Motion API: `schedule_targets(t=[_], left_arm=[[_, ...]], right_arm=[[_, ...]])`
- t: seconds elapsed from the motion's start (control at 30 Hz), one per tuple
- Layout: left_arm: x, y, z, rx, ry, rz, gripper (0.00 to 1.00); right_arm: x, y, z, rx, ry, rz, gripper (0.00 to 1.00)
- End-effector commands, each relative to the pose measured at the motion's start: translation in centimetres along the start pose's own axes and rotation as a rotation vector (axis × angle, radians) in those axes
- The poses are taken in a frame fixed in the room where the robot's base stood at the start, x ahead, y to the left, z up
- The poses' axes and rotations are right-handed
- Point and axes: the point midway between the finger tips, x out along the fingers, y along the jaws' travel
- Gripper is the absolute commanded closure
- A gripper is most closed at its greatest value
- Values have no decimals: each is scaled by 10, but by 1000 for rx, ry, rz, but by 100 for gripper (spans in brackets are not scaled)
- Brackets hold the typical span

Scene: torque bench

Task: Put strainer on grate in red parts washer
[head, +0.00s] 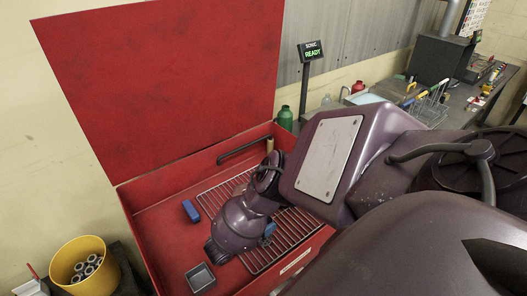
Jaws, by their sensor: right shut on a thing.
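The red parts washer (155,225) stands open with its lid raised. Its wire grate (268,252) lies inside at the right, partly covered by my right arm. My right gripper (213,254) points down into the washer, left of the grate. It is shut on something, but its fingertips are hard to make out. A small grey square cup (200,278), which looks like the strainer, shows just below the gripper's end, off the grate. I cannot see the contact between them. My left gripper is out of view.
A blue block (191,211) lies on the washer floor left of the grate. A black bent pipe (245,148) is at the back wall. A yellow bucket (86,268) with metal rings stands left. A green bottle (285,117) and READY display (312,51) stand behind.

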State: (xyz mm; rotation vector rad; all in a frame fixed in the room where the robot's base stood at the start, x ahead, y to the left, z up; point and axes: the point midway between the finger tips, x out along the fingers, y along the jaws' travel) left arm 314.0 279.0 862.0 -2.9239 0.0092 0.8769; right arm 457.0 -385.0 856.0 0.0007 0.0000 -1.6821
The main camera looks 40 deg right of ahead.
Motion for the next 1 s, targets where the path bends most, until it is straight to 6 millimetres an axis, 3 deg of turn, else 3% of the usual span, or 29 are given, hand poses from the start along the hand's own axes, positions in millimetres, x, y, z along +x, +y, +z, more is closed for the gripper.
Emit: schedule_targets(t=[0.1,0.13,0.3,0.67,1.0], left_arm=[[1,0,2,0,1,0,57],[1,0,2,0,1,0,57],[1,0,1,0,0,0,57],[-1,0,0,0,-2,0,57],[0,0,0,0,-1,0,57]], right_arm=[[0,0,-3,1,0,0,83],[0,0,-2,0,0,1,41],[0,0,-2,0,0,1,19],[-2,0,1,0,1,2,19],[-59,1,0,2,1,6,19]])
